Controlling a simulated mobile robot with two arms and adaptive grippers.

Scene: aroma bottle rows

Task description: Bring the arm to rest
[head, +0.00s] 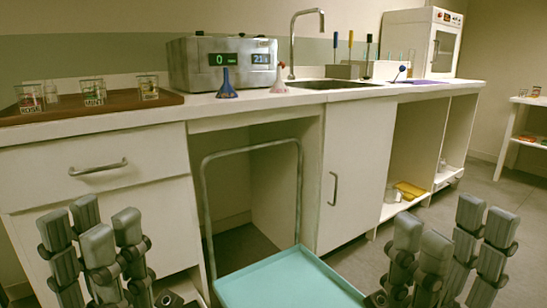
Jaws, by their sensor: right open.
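My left gripper (92,240) is at the lower left, in front of the drawer cabinet. Its grey fingers point up and stand apart, with nothing between them. My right gripper (452,240) is at the lower right, over the floor side of the view. It is open and empty, fingers up. Both grippers are clear of the counter and touch nothing that I can see. The lower parts of both arms are cut off by the frame's bottom edge.
A counter (240,108) runs across, bearing a wooden board (60,112) with labelled glasses, a metal device (190,66), a blue funnel (227,85), a pink-white funnel (279,82) and a sink (330,85). A turquoise cart (285,285) stands between the grippers. Floor (500,190) at right is clear.

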